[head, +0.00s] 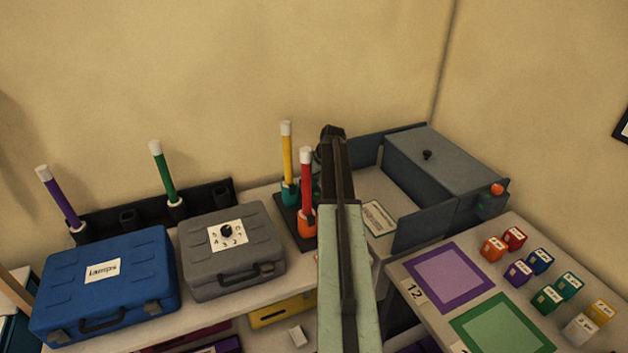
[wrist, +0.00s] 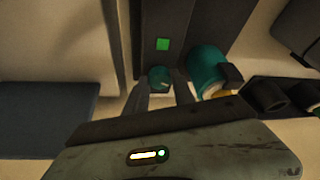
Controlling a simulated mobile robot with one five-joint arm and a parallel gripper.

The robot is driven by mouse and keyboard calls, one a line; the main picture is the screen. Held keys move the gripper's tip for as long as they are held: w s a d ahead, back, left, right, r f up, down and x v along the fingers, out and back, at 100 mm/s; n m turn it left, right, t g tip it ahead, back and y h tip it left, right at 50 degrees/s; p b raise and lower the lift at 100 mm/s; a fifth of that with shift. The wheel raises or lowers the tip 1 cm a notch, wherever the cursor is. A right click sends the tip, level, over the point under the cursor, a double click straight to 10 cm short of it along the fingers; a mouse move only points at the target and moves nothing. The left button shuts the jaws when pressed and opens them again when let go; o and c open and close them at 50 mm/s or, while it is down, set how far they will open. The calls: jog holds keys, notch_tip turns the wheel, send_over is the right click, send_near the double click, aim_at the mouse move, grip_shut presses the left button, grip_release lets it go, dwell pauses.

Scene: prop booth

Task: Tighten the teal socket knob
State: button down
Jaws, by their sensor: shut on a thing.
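In the head view my arm hides the knob and my fingertips.
A red stick (head: 306,177) stands in an orange socket (head: 306,222), close left of my arm. A grey case (head: 262,228) and a blue case (head: 140,262) stand further left. A grey lidded box (head: 440,165) is to the right. Coloured blocks (head: 541,262) and mats lie on the right table.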

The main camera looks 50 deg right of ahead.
jog(key=c, duration=1.1)
grip_release()
jog(key=shift+w, duration=0.1)
jog(key=shift+r, duration=0.1)
jog(key=p+v, duration=0.7)
jog(key=shift+r, duration=0.25)
jog(key=shift+s, duration=0.25)
